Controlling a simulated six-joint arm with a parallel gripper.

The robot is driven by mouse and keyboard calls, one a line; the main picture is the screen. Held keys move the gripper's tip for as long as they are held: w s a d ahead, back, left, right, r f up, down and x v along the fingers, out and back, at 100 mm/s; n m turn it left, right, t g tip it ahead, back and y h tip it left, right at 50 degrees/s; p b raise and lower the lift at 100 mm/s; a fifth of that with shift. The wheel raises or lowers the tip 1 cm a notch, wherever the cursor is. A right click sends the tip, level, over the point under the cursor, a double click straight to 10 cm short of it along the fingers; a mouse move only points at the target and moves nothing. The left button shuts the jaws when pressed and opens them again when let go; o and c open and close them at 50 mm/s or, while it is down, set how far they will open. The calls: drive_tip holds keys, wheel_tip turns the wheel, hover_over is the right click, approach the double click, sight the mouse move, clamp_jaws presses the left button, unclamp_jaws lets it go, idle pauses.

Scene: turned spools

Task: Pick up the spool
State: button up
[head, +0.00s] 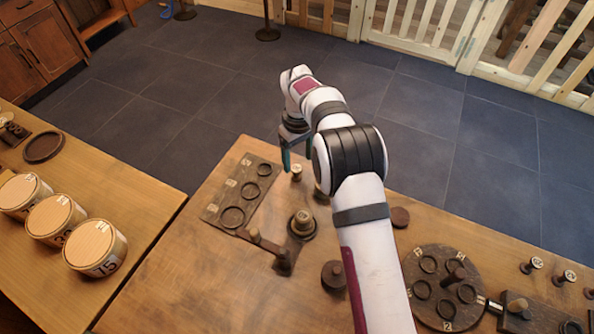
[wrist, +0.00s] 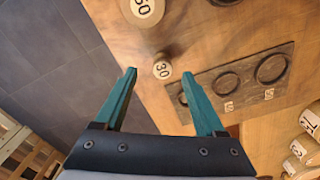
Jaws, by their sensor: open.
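A small spool with a pale top marked 30 (wrist: 162,68) stands upright on the wooden table, and it also shows in the head view (head: 297,173). My gripper (wrist: 159,73) has teal fingers spread apart with nothing held. In the wrist view the spool appears between the fingertips, apart from both, a little nearer the right one on its upper side. In the head view my gripper (head: 298,164) is at the spool; the exact height gap cannot be told. A larger spool marked 50 (wrist: 145,8) stands close by, cut by the wrist view's top edge.
A dark board with ring recesses (head: 210,210) lies left of the spool. A stepped round piece (head: 302,224) stands on a dark base nearby. A round ringed plate (head: 413,262) and several small spools (head: 531,265) are at the right. Large numbered drums (head: 95,248) stand on the left table.

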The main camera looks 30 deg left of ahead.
sight(297, 168)
wheel_tip(297, 168, down, 5)
drive_tip(key=shift+s+a+f, duration=0.1)
drive_tip(key=shift+s, duration=0.05)
clamp_jaws()
